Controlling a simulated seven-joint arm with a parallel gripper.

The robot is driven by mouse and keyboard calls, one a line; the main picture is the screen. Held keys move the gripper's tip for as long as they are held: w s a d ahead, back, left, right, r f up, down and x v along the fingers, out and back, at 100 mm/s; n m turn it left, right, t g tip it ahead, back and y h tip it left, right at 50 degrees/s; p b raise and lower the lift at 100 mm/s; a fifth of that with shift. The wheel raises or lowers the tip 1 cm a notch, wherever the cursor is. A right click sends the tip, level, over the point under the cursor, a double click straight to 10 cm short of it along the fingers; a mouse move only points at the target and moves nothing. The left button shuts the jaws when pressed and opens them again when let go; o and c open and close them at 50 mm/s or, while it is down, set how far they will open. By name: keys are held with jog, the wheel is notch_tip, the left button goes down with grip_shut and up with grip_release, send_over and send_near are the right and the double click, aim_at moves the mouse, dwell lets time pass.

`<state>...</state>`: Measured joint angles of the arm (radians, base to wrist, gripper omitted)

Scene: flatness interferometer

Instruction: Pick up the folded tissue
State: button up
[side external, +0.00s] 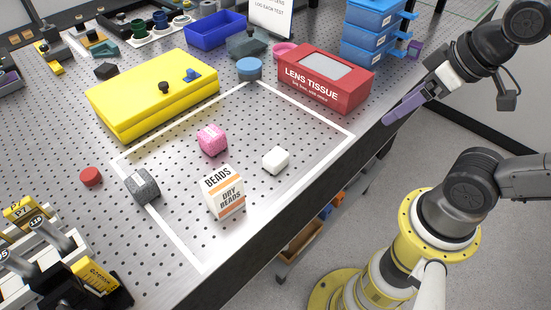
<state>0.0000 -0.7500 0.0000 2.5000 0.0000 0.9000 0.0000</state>
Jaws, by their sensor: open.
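The folded tissue (275,160) looks like a small white block. It lies on the perforated table inside the white taped outline, right of the pink cube and behind the beads box. My gripper (388,120) has purple fingers and is raised off the table's right edge, well to the right of the tissue. It is open and holds nothing. The gap between the fingers is hard to see from this angle.
Near the tissue stand a pink cube (212,140), a beads box (223,193) and a red lens tissue box (325,78). A yellow case (152,93) sits behind. Bare table surrounds the tissue.

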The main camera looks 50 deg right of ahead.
jog(key=w+a+r+n+g, duration=0.1)
jog(key=w+a+r+n, duration=0.1)
jog(key=w+r+n, duration=0.6)
jog(key=n+g, duration=0.5)
jog(key=n, duration=0.6)
send_over(276, 155)
jog(key=f, duration=1.7)
jog(key=shift+w+a, duration=0.1)
jog(key=shift+a, duration=0.1)
jog(key=shift+d+f, duration=0.2)
jog(key=shift+f, duration=2.75)
